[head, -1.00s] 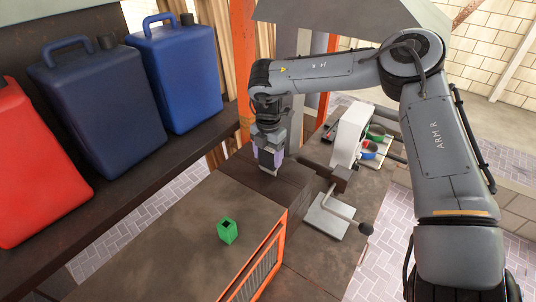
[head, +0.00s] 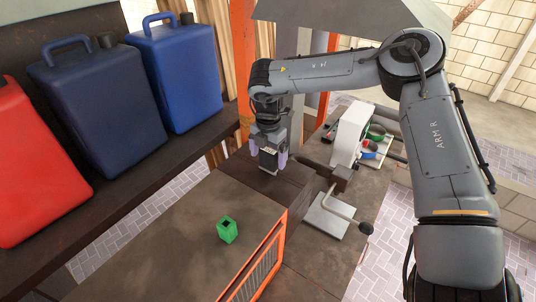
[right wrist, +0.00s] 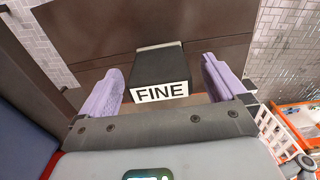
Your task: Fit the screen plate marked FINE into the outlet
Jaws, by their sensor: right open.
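The screen plate marked FINE (right wrist: 157,66) shows in the right wrist view as a dark block with a white label and black letters. It stands between the two purple fingers of my right gripper (right wrist: 163,88), with a visible gap on each side. In the head view my right gripper (head: 268,160) points down over the dark end of the bench, open, its fingers on either side of the plate. I cannot clearly make out which part is the outlet. My left gripper is not in view.
A white machine (head: 348,134) and a metal plate with a ball-ended lever (head: 328,213) are right of the gripper. A green box (head: 227,231) and an orange-framed grille (head: 262,263) are nearer. Red, dark and blue canisters (head: 178,78) stand on the left shelf.

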